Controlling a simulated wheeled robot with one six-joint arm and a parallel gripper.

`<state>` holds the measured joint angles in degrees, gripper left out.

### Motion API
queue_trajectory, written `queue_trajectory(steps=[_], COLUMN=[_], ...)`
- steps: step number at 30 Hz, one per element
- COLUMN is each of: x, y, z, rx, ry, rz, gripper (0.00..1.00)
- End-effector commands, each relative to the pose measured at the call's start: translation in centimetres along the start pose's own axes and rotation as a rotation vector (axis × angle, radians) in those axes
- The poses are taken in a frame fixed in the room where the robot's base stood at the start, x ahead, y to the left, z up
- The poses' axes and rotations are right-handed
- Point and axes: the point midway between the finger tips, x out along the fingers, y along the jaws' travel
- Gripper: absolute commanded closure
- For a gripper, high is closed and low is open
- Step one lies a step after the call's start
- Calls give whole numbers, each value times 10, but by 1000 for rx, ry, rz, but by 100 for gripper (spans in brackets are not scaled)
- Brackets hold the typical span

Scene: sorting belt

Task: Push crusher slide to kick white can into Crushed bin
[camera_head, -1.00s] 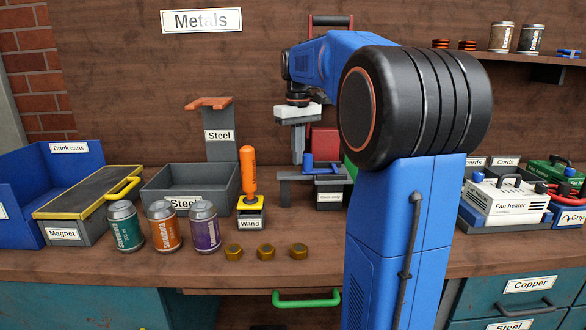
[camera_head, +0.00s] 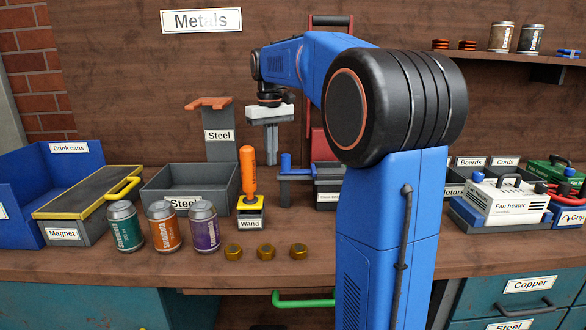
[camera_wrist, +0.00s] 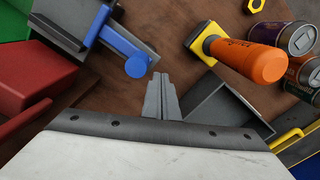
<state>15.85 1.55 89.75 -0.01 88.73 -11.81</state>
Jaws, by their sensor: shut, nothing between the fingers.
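The crusher is a grey bench-like stand (camera_head: 297,180) with a blue slide and knob (camera_head: 286,163) at its left end. The slide also shows in the wrist view as a blue bar with a round knob (camera_wrist: 137,66). My gripper (camera_head: 271,163) is shut and empty, hanging just left of the knob. In the wrist view its fingertips (camera_wrist: 158,82) show beside the knob, with a small gap apparent. A grey box (camera_head: 328,197) with a partly hidden label stands at the crusher's right; I cannot read it as the Crushed bin. I see no white can; my arm covers part of this area.
The orange-handled wand (camera_head: 249,175), grey Steel bin (camera_head: 165,203) and Steel post (camera_head: 219,150) stand left of the crusher. Teal, orange and purple cans and brass nuts sit in front. A red part (camera_head: 318,143) rises behind.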

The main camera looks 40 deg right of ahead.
Motion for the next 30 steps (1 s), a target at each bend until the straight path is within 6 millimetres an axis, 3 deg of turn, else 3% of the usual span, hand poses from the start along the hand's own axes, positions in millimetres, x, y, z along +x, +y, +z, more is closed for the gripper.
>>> queue_trajectory(steps=[8, 30], x=[-6, -66], y=[-3, -3], z=[-2, -2], rx=[0, 0], ry=[2, 2], rz=[0, 0], gripper=[100, 100])
